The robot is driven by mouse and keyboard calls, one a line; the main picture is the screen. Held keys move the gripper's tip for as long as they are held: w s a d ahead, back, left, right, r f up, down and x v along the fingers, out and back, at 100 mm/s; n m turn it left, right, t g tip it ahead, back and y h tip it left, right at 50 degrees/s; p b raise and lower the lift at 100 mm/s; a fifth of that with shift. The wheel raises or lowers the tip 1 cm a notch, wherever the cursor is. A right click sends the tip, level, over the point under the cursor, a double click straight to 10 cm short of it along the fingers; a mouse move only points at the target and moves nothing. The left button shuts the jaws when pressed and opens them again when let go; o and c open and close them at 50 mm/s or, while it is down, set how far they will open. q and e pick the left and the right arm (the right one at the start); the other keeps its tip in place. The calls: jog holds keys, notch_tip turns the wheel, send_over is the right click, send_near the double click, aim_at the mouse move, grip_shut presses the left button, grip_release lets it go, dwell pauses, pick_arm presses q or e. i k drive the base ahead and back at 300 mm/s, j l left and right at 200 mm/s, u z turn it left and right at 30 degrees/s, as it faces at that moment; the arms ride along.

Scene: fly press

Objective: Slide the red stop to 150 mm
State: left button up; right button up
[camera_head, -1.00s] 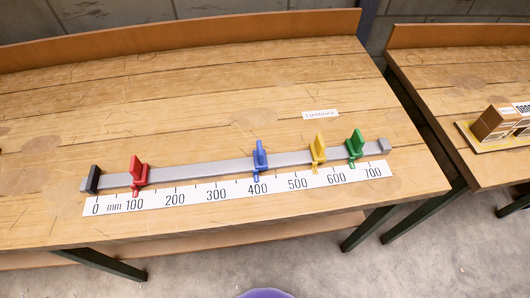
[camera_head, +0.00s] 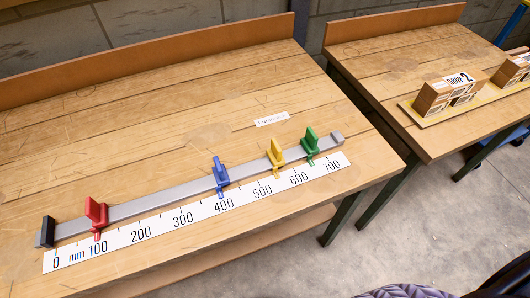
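The red stop (camera_head: 96,215) sits on the grey rail (camera_head: 150,203) near its left end, with its pointer close to the 100 mark of the white millimetre scale (camera_head: 160,228). The blue stop (camera_head: 220,174) is on the rail near 400. The yellow stop (camera_head: 276,156) is between 500 and 600, and the green stop (camera_head: 311,145) is a little past 600. A black end block (camera_head: 45,232) closes the left end of the rail. Neither of my grippers is in view.
The rail lies along the front part of a wooden bench (camera_head: 120,130) with a raised back board. A small paper label (camera_head: 271,119) lies behind the rail. A second bench (camera_head: 380,60) at the right, across a gap, holds boxes (camera_head: 450,92) on a board.

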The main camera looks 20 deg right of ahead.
aim_at(98, 213)
jog(key=u, duration=1.25)
jog(key=j, duration=0.35)
